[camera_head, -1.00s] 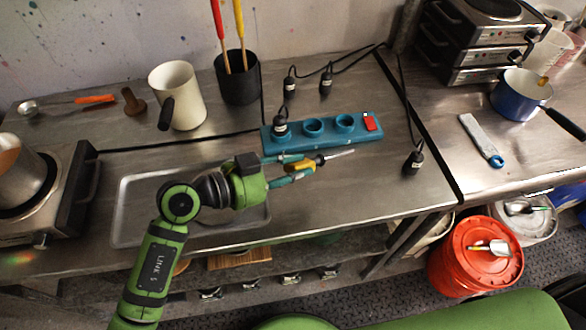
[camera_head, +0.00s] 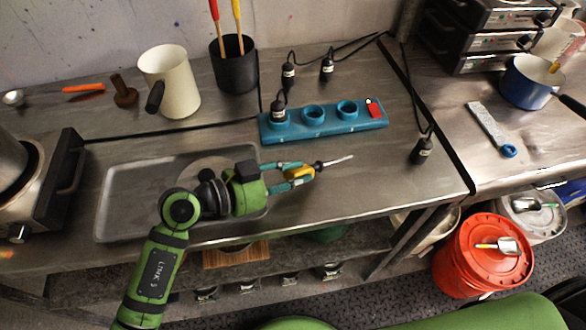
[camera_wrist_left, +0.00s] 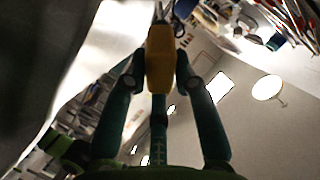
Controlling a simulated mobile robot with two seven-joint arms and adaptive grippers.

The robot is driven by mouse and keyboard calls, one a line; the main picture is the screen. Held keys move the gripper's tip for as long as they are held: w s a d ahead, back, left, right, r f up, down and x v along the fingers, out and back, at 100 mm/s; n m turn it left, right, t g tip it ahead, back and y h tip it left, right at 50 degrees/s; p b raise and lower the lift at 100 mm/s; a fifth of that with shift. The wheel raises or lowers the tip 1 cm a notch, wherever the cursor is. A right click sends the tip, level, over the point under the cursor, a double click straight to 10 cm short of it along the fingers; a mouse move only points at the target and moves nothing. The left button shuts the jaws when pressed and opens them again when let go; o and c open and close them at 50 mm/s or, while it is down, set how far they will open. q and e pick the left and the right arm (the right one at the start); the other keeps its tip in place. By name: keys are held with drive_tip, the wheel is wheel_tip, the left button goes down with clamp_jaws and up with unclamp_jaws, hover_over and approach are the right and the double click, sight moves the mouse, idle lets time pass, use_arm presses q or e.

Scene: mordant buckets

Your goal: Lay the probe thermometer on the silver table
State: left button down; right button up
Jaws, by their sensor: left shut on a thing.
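My left gripper (camera_head: 296,172) is shut on the probe thermometer (camera_head: 303,171), which has a yellow body, a dark collar and a thin metal probe pointing right. In the left wrist view the yellow body (camera_wrist_left: 160,60) sits between the two teal fingers. In the head view the gripper and thermometer appear over the silver table (camera_head: 370,175), in front of the teal power strip. I cannot tell how high above the surface they are. My right gripper is not in view.
The teal power strip (camera_head: 325,122) has a plug in its left socket. A loose black plug (camera_head: 421,151) lies to the right. A shallow tray (camera_head: 112,215) is left, under my arm. A white jug (camera_head: 172,84) and black cup (camera_head: 236,70) stand behind. Bare table lies right of the probe.

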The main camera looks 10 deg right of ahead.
use_arm(q)
drive_tip(key=shift+f, duration=0.1)
drive_tip(key=c, duration=0.9)
unclamp_jaws()
wheel_tip(320, 180, up, 10)
drive_tip(key=shift+r, duration=0.1)
